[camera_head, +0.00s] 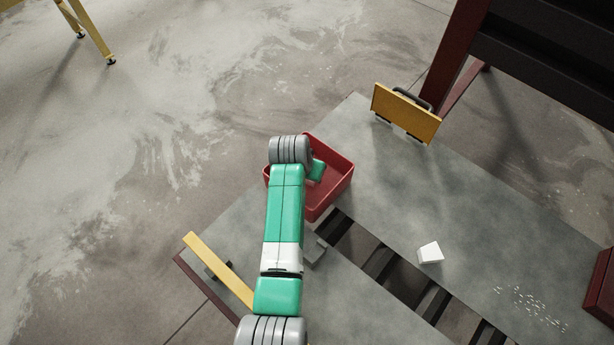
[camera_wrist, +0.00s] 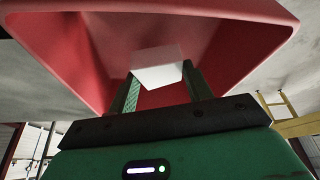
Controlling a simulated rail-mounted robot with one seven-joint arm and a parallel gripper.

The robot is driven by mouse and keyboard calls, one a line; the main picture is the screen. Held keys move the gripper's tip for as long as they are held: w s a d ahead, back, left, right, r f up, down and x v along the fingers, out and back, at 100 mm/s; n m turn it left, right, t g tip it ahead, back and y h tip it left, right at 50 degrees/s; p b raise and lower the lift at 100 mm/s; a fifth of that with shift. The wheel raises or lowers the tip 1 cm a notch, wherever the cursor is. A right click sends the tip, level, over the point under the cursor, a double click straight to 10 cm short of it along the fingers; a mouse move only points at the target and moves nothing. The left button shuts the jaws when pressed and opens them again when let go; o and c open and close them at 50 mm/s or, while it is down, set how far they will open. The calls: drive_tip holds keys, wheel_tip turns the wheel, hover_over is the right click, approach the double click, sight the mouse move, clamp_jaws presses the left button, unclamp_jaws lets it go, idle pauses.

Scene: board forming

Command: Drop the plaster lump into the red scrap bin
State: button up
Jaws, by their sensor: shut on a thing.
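The red scrap bin (camera_head: 336,192) stands on the grey table, partly hidden behind my arm in the head view. In the wrist view the bin (camera_wrist: 235,35) fills the upper part of the picture. My gripper (camera_wrist: 160,84) is shut on a white plaster lump (camera_wrist: 158,66), held between the two fingers. The lump shows against the bin's inside; its height over the floor of the bin cannot be told. In the head view my fingers and the held lump are hidden by my arm. Another white block (camera_head: 430,253) lies on the table to the right.
A yellow plate with a dark handle (camera_head: 405,113) stands upright behind the bin. A yellow bar (camera_head: 218,270) lies at the table's left. Dark slots (camera_head: 380,262) cross the table. White crumbs (camera_head: 530,305) and a red object (camera_head: 603,290) are at the right.

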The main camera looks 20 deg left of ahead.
drive_tip(key=o, duration=1)
drive_tip(key=shift+o, duration=0.2)
drive_tip(key=p+v, duration=0.2)
drive_tip(key=v, duration=0.6)
